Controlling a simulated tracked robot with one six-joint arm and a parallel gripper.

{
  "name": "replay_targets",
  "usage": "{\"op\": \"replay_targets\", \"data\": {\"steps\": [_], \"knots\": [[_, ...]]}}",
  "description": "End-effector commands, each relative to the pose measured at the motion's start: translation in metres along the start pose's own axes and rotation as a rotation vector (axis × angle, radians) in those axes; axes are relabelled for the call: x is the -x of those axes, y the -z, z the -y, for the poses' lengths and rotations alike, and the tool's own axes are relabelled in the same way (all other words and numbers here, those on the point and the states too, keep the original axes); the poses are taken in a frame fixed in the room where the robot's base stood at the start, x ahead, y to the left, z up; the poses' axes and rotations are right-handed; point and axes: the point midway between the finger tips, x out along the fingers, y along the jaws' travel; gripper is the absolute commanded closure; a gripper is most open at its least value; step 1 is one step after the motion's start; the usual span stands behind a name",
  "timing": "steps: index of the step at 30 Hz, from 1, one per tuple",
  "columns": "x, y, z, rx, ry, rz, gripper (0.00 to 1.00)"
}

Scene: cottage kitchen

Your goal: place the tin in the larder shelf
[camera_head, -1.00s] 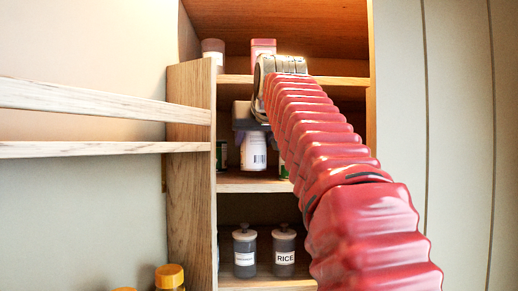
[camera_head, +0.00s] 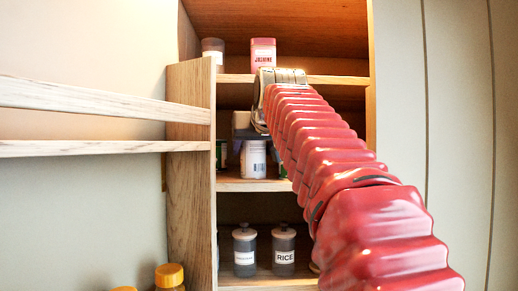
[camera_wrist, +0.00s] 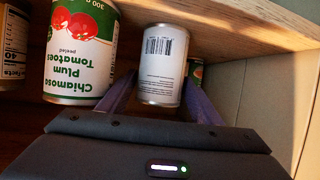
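The white tin with a barcode label (camera_wrist: 161,68) is between the two purple fingers of my gripper (camera_wrist: 160,90), which appear to touch both its sides. In the head view the tin (camera_head: 253,160) is upright in the middle compartment of the wooden larder shelf (camera_head: 260,186). Its base is at or just above the board; I cannot tell whether it bears on it.
A plum tomatoes tin (camera_wrist: 82,55) stands close on one side; a small green tin (camera_wrist: 196,70) is on the other. A pink jasmine tin (camera_head: 263,53) and a jar (camera_head: 213,50) stand above. Lidded jars, including rice (camera_head: 284,252), stand below. A wooden rail (camera_head: 100,101) is at left.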

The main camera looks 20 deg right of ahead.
Motion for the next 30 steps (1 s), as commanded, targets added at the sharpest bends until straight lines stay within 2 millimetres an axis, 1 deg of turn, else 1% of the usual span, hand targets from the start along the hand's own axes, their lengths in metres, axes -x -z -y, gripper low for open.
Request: {"op": "replay_targets", "data": {"steps": [6, 11, 24, 27, 30], "knots": [[0.001, 0.002, 0.000, 0.000, 0.000, -0.001, 0.42], [0.017, 0.002, -0.001, 0.000, -0.001, -0.002, 0.42], [0.091, 0.002, -0.001, -0.001, -0.001, -0.003, 0.42], [0.106, 0.002, -0.001, -0.001, -0.001, -0.002, 0.42], [0.115, 0.002, -0.001, 0.000, -0.001, -0.001, 0.42]]}}
